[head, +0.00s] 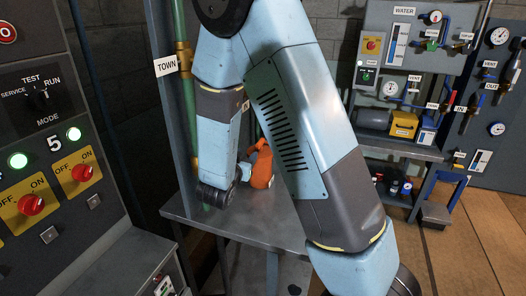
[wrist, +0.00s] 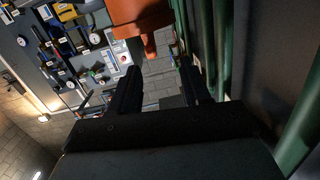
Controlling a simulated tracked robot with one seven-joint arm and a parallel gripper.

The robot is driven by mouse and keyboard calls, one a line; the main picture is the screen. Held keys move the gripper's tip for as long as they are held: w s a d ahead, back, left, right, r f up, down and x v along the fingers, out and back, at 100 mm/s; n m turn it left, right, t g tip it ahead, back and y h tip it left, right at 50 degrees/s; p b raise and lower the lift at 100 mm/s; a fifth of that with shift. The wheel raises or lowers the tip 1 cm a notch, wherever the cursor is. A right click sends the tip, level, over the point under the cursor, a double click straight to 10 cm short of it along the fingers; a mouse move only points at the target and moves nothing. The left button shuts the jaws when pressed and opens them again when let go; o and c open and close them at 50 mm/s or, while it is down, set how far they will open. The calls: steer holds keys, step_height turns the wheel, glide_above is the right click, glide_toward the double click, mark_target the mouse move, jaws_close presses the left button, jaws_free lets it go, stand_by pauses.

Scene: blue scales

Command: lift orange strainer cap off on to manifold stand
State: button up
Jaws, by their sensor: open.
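The orange strainer part (head: 262,167) stands above the grey manifold stand (head: 240,228) in the head view, partly hidden behind my arm. I cannot tell its cap from its body there. In the wrist view an orange piece (wrist: 140,18) with a narrower stub pointing down shows at the top edge, beyond my fingertips. My gripper (wrist: 158,85) is open, with its two dark fingers apart and only grey wall seen between them. No contact with the orange piece shows. In the head view my fingers are mostly hidden by my own wrist.
Green vertical pipes (wrist: 222,45) run close by on the right in the wrist view. A green pipe marked TOWN (head: 182,80) rises at the stand's left. A control panel (head: 55,130) stands at far left, and a shelf unit (head: 405,150) at back right.

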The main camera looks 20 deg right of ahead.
mark_target(262, 139)
steer(key=shift+h, duration=0.8)
steer(key=x, duration=1.3)
steer(key=shift+s+d+f, duration=0.15)
steer(key=shift+s+d, duration=0.1)
steer(key=shift+d, duration=0.05)
jaws_close()
